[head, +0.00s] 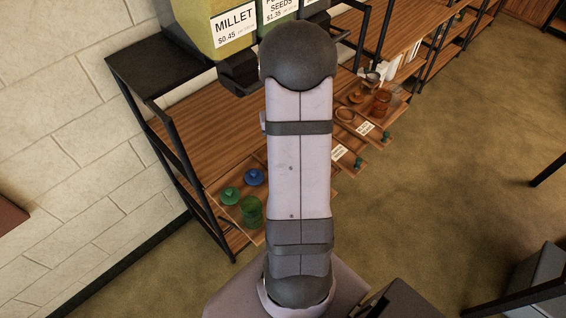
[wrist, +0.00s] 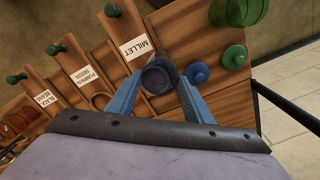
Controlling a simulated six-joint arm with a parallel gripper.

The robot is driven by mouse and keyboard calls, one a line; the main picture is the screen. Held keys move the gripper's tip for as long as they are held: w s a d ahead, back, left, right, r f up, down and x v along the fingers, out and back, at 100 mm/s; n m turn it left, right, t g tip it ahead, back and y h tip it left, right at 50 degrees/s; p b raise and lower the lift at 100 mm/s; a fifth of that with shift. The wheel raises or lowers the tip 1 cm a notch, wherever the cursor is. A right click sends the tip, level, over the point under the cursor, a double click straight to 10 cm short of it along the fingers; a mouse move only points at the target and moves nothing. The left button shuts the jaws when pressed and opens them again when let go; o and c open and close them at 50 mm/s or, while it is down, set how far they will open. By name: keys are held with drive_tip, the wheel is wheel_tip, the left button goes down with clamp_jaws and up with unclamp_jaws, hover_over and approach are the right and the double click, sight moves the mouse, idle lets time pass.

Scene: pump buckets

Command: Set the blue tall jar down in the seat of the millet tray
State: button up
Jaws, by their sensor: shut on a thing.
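My gripper (wrist: 157,95) is shut on a dark blue jar with an open top (wrist: 157,78), held between its two blue fingers in the wrist view. The millet tray (wrist: 121,30) is a wooden pull-out with a green knob and a white MILLET label, just left of the jar. The jar appears beside or over the tray's inner end, and I cannot tell its height above the wood. The tray's seat is not clearly visible, with the jar and fingers in front. In the head view my arm hides the gripper, the held jar and probably the millet tray.
A blue lid (wrist: 198,73) and green lid (wrist: 235,57) lie right of the jar. Pumpkin seeds (wrist: 86,75) and black beans (wrist: 45,98) labels mark neighbouring trays. A millet bin (head: 228,30) hangs above the shelf.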

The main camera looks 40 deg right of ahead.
drive_tip(key=w+d+r, duration=0.3)
drive_tip(key=w, duration=0.1)
drive_tip(key=shift+d+r+n, duration=0.35)
drive_tip(key=shift+d+n, duration=0.05)
drive_tip(key=shift+w+f, duration=0.1)
wheel_tip(320, 180, down, 4)
drive_tip(key=b, duration=0.3)
drive_tip(key=shift+b, duration=0.4)
drive_tip(key=shift+p, duration=0.35)
idle(1.1)
